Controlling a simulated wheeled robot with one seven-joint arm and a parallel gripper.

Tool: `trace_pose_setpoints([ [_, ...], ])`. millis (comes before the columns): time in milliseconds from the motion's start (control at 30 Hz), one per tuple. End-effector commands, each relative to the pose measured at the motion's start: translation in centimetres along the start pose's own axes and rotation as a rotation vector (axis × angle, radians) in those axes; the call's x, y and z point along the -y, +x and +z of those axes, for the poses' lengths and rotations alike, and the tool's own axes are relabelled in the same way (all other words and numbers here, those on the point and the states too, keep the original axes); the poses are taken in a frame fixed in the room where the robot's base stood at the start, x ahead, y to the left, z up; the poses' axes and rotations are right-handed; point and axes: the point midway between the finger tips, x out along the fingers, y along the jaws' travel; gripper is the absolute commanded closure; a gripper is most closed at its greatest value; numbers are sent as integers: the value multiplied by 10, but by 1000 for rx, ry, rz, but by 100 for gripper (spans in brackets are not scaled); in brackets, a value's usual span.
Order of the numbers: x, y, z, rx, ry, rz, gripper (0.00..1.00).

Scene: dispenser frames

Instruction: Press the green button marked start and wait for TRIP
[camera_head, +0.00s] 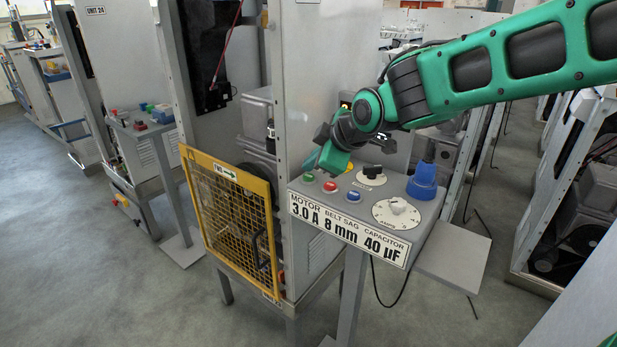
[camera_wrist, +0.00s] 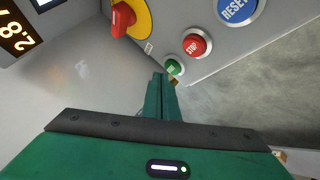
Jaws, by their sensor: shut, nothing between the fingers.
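The green button (camera_head: 308,178) is at the left end of the row on the grey control panel (camera_head: 427,211). It also shows in the wrist view (camera_wrist: 174,67), partly hidden by my fingertips; its label cannot be read. My gripper (camera_head: 314,166) is shut and empty, and points down at the green button. In the wrist view my fingertips (camera_wrist: 160,76) are right at the button's edge; I cannot tell whether they touch it. No TRIP sign is readable. Part of an orange-digit display (camera_wrist: 14,32) reads about 2.8.
The red STOP button (camera_wrist: 197,43) and blue RESET button (camera_wrist: 238,10) are beside the green one. A red knob on yellow (camera_wrist: 124,18) is near. A white dial (camera_head: 396,213) and blue part (camera_head: 423,182) stand on the panel. A yellow mesh guard (camera_head: 228,214) is left.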

Motion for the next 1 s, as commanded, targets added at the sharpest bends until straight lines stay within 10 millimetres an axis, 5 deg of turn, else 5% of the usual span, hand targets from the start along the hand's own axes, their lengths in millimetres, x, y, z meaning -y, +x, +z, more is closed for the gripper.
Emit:
trace_pose_setpoints([
  [433,-3,-4,-3,-1,0,1,100],
  [1000,-26,-35,-26,-1,-1,1,100],
])
